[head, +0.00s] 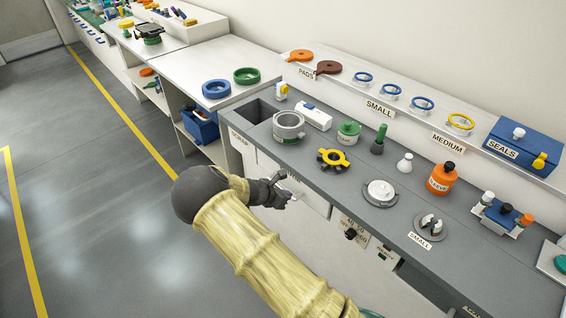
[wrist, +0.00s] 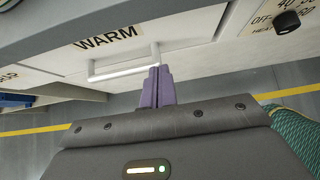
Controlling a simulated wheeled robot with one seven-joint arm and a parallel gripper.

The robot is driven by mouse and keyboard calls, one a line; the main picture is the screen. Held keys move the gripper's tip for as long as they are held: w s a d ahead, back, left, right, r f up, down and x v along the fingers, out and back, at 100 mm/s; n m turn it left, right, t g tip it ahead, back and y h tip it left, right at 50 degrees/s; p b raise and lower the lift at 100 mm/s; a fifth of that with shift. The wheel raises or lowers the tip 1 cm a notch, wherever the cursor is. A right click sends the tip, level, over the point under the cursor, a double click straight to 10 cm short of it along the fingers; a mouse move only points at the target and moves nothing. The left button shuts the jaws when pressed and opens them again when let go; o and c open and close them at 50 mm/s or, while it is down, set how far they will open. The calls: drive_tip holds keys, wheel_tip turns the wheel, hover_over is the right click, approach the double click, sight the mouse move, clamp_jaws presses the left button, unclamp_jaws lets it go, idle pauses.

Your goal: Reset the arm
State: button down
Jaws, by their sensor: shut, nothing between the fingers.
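My gripper (head: 285,187) is in front of the bench's front face, below the bench top's edge. Its two purple fingers (wrist: 159,84) are shut together with nothing between them. In the wrist view the fingertips are beside the right end of the white bar handle (wrist: 122,71) of the drawer labelled WARM (wrist: 107,38). I cannot tell whether they touch it. My arm, in a pale yellow sleeve, reaches up from the bottom of the head view. The drawer front (head: 310,194) is partly hidden behind my gripper.
A black knob (head: 350,234) sits on the front face right of the drawer. The floor (head: 90,200) at left is clear.

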drive_tip(key=shift+d, duration=0.1)
drive_tip(key=s+d+r+m+g+y+p, duration=0.1)
drive_tip(key=s+d+r+m+y, duration=0.2)
drive_tip(key=s+r+m, duration=0.8)
drive_tip(key=s+d+r+m+g+y+p, duration=0.1)
drive_tip(key=s+d+r+m+y, duration=0.3)
drive_tip(key=s+d+r+m, duration=0.4)
drive_tip(key=s+r+m+g, duration=0.1)
drive_tip(key=s+r+m, duration=0.3)
drive_tip(key=s+m, duration=0.3)
drive_tip(key=shift+s+r+g, duration=0.3)
drive_tip(key=shift+s, duration=0.2)
